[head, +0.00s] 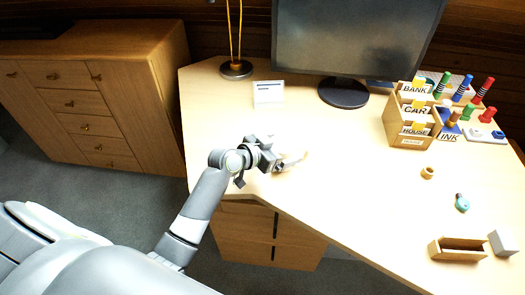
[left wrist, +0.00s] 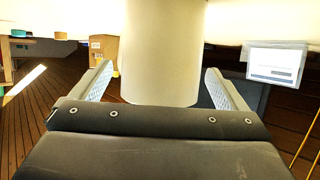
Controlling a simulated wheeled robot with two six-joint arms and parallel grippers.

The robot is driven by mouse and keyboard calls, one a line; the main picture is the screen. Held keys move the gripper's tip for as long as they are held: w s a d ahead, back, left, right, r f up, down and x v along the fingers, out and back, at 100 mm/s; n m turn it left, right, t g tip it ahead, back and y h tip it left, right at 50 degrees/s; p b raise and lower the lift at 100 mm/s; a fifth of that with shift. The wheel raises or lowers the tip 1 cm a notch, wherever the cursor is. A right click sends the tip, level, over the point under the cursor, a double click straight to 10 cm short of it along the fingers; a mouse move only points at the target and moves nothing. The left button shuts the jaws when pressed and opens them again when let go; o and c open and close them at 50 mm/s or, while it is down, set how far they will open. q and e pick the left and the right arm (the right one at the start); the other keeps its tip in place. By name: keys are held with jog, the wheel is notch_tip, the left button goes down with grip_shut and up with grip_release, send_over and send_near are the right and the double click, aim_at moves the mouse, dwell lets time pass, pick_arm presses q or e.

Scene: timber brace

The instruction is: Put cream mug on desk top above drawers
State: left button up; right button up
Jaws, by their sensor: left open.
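The cream mug (head: 293,163) is at the left part of the desk top (head: 225,110), above the desk drawers (head: 262,238). It is pale against the bright desk and partly hidden by my left gripper (head: 272,158). In the left wrist view the mug (left wrist: 162,55) is a large cream cylinder between the two fingers of my left gripper (left wrist: 165,88). The fingers are open, one on each side, with a gap visible beside the mug. The mug seems to stand upright on the desk. My right gripper is not in view.
A white card (head: 268,93), a round-based stand (head: 236,69) and a monitor (head: 352,40) stand behind. A labelled wooden box (head: 408,125) is on the right. A small open tray (head: 457,250) lies near the front right. The desk's middle is clear.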

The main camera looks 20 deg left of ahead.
pick_arm(q)
jog(key=v, duration=1)
jog(key=shift+s, duration=0.1)
